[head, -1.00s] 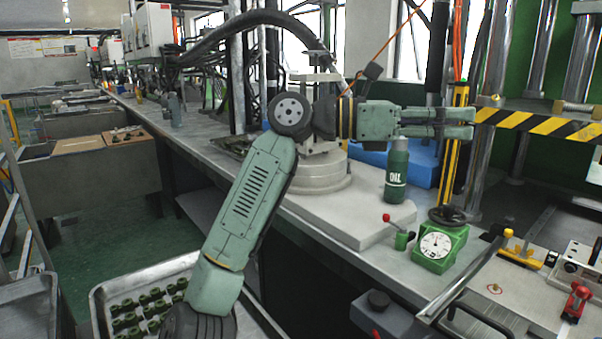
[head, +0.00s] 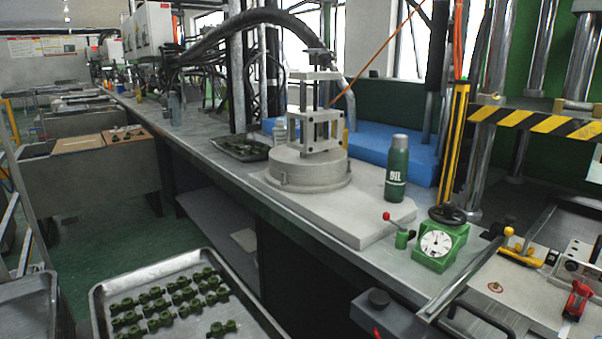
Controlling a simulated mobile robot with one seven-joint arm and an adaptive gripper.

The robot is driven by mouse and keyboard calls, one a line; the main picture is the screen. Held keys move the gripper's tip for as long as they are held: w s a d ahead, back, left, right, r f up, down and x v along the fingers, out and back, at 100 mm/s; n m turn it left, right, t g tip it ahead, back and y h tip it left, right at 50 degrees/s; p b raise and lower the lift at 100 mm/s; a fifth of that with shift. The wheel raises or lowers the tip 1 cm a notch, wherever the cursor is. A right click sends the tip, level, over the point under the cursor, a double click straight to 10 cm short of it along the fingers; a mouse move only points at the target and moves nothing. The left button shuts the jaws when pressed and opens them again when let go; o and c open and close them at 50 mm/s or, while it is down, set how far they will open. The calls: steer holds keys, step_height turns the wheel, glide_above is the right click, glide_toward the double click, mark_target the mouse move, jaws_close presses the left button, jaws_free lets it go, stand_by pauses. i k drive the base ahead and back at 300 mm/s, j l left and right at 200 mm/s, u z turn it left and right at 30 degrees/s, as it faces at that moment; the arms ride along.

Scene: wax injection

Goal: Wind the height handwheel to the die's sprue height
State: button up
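A black handwheel (head: 447,214) sits on top of a green box with a round white dial (head: 436,244), on the bench right of centre. The dial's marks are too small to read. A small green valve block with a red-knobbed lever (head: 399,231) stands just left of the box. I cannot tell for sure which part is the die. A grey frame of plates and posts (head: 315,130) stands on a round stepped base (head: 308,172) on a flat slab. My gripper and arm are out of view, and nothing covers the handwheel.
A green OIL bottle (head: 397,170) stands on the slab behind the handwheel. A yellow-black striped press bar (head: 535,121) and bright columns are at the right. A metal rail (head: 463,277) and a red clamp (head: 577,300) lie nearer. A tray (head: 178,264) of green parts is at lower left.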

mark_target(449, 208)
steer(key=z, duration=1.45)
steer(key=l+u, duration=0.2)
steer(key=u, duration=0.2)
steer(key=i+l+u, duration=0.1)
steer(key=u, duration=0.35)
steer(key=i+l, duration=0.1)
steer(key=i, duration=0.9)
